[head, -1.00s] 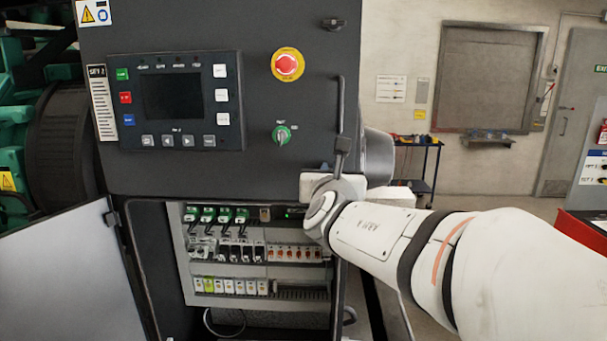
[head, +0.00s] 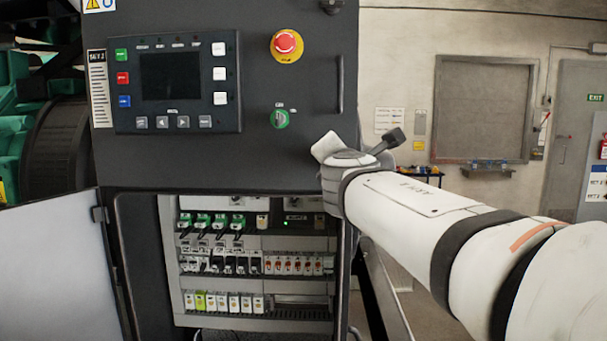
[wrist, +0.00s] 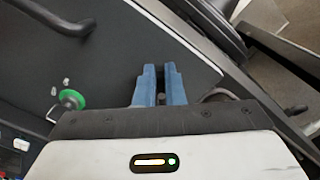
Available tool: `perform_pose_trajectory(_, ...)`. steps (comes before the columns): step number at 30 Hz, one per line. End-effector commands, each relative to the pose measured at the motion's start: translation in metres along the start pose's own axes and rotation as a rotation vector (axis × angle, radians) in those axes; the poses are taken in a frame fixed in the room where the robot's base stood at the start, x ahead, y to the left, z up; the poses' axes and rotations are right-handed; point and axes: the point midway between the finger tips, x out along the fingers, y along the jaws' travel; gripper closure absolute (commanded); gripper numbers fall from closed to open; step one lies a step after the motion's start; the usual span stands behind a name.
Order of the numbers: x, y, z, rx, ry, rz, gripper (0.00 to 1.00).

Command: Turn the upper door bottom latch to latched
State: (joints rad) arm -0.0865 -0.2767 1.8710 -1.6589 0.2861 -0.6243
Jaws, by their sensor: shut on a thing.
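The upper door (head: 255,160) is the dark panel with the screen and controls. It looks closed above the open lower compartment. My gripper (wrist: 159,72) has its two blue fingers close together near the door's edge in the wrist view. It is shut on the upper door bottom latch, which the fingers and gripper body mostly hide; its exact angle cannot be told. In the head view my wrist covers the door's lower right corner and the fingers are hidden. The similar upper latch (head: 332,5) shows at the top edge.
Free floor lies right of the cabinet.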

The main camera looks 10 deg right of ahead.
Motion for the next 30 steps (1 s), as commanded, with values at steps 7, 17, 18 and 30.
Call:
perform_pose_trajectory(7, 0.0022, -0.0127, -0.0117, 0.23, 0.011, -0.007, 1.0)
perform_pose_trajectory(17, 0.0023, -0.0159, -0.0126, 0.51, 0.01, -0.008, 1.0)
perform_pose_trajectory(18, 0.0023, -0.016, -0.0125, 0.537, 0.01, -0.008, 1.0)
perform_pose_trajectory(30, 0.0022, -0.0157, -0.0122, 0.707, 0.009, -0.007, 1.0)
